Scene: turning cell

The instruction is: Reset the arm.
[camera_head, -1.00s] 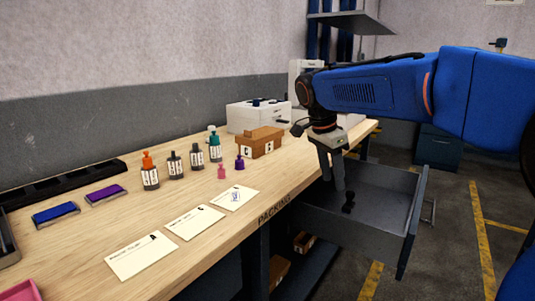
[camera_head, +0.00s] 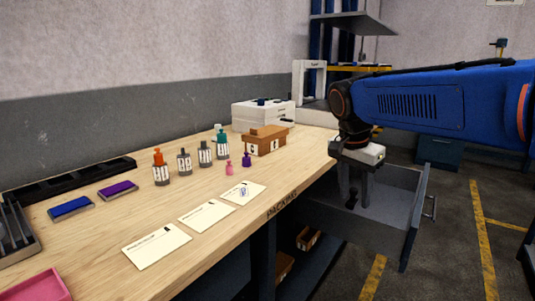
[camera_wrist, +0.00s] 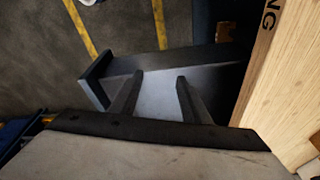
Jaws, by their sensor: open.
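My gripper (camera_head: 357,198) hangs fingers down over the open grey drawer (camera_head: 408,215) at the right end of the bench. In the wrist view its two fingers (camera_wrist: 160,78) stand apart with nothing between them, above the drawer floor (camera_wrist: 165,98). A small dark object shows by the fingers in the head view, apparently in the drawer; the fingers partly cover it, and I cannot tell what it is.
The wooden bench (camera_head: 95,225) carries several bottles, three white cards (camera_head: 207,215), a brown box (camera_head: 268,146), two ink pads and a pink tray (camera_head: 38,288). A white machine (camera_head: 263,114) stands behind. The floor right of the drawer is clear.

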